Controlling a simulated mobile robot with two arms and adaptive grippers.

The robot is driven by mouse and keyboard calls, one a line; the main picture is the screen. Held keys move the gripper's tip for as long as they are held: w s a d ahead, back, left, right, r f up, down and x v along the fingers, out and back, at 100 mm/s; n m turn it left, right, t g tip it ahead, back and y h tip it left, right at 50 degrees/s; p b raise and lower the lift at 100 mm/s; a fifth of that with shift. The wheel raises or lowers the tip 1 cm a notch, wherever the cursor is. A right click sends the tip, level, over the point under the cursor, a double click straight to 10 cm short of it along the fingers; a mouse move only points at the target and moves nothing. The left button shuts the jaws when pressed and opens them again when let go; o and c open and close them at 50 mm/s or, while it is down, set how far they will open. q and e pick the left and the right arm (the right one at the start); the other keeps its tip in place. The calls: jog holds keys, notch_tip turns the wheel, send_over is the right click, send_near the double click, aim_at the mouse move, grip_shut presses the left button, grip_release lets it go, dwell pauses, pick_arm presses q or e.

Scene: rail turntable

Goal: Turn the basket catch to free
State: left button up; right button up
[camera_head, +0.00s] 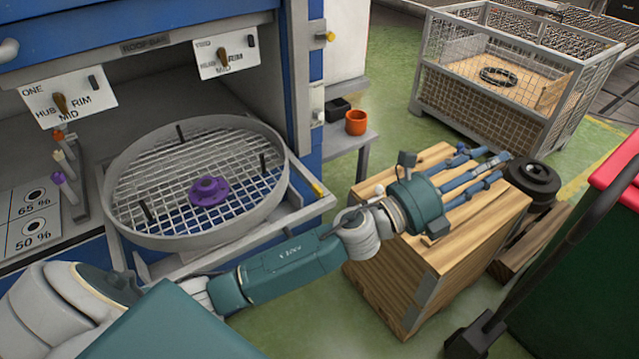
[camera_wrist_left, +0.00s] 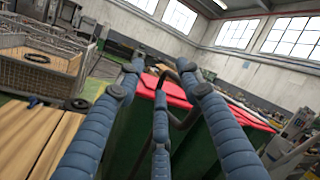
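The round grey wire basket (camera_head: 277,150) sits on a pulled-out frame at the opening of the blue machine, with a purple hub piece (camera_head: 208,191) at its middle. A small yellow-tipped part (camera_head: 318,188) shows on the frame's right corner; I cannot tell whether it is the basket catch or how it is set. My left gripper (camera_head: 490,166) is well to the right of the basket, over the wooden crate. Its blue fingers are spread apart and empty, also in the left wrist view (camera_wrist_left: 160,77). My right gripper is not in view.
The wooden crate (camera_head: 400,285) stands right of the machine. Behind it are a shelf with an orange cup (camera_head: 356,122) and a mesh cage (camera_head: 490,105). A dark-framed red and green cart (camera_head: 610,240) stands at the right. Green floor shows between them.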

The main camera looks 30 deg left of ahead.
pick_arm(q)
jog(key=d+m+g+h, duration=0.4)
jog(key=d+m+g, duration=0.1)
jog(key=m, duration=0.4)
jog(key=m+g+y, duration=1.2)
jog(key=m+y, duration=0.4)
jog(key=m, duration=0.2)
send_over(318, 192)
jog(key=w, duration=0.1)
notch_tip(318, 192, down, 11)
jog(key=f, duration=0.3)
jog(key=f+p, duration=0.1)
jog(key=f, duration=0.3)
jog(key=f+p, duration=0.1)
jog(key=f, duration=0.2)
jog(key=shift+w+a+f, duration=0.25)
jog(key=shift+a+f, duration=0.05)
jog(key=shift+f, duration=0.1)
